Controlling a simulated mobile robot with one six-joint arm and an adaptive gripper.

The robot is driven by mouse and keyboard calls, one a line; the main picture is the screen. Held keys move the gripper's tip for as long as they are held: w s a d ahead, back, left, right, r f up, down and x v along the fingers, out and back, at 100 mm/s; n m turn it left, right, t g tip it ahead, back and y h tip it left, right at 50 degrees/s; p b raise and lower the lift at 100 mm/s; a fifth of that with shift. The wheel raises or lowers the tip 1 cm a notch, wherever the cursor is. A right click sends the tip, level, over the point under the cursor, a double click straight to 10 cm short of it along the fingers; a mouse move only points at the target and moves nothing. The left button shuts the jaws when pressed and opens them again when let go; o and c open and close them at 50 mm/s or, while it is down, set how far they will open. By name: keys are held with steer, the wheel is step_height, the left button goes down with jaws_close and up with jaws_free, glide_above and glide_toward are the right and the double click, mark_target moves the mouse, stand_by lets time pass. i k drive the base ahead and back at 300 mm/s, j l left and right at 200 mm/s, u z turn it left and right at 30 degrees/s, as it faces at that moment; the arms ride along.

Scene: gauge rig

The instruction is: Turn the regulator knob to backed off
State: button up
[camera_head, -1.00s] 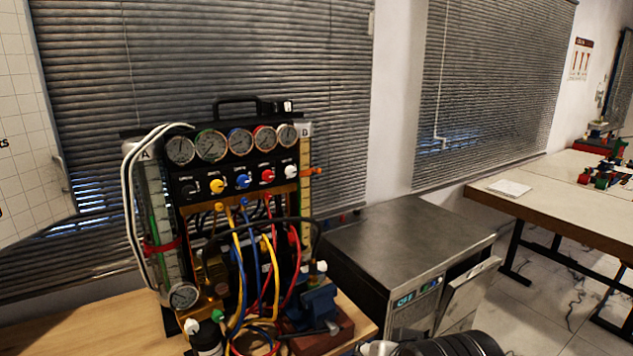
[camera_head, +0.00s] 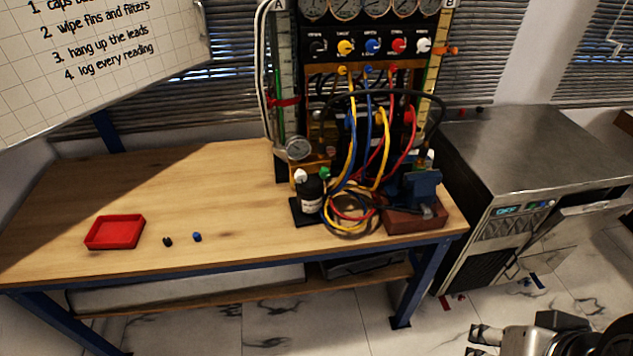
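The gauge rig (camera_head: 361,72) stands upright on the wooden bench, its top cut off by the frame. Its panel carries a row of black, yellow, blue, red and white knobs, including the yellow knob (camera_head: 345,47) and white knob (camera_head: 423,45). A small round gauge (camera_head: 298,148) sits low on the rig's left side, above a black bottle (camera_head: 312,190) with white and green tops. The labels are too small to show which knob is the regulator's. My gripper (camera_head: 474,341) is at the bottom right, low and well away from the rig, with its fingers apart and nothing visible between them.
Yellow, blue and red hoses (camera_head: 370,150) loop in front of the rig. A blue vise (camera_head: 424,186) stands at its right foot. A red tray (camera_head: 115,232) and two small caps lie on the bench's left. A steel machine (camera_head: 540,150) stands to the right.

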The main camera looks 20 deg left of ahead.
mark_target(299, 176)
steer(key=j+z, duration=0.2)
steer(key=j, duration=0.25)
steer(key=k+j+z, duration=0.2)
steer(key=j, duration=0.25)
steer(key=j+z, duration=0.2)
steer(key=j, duration=0.3)
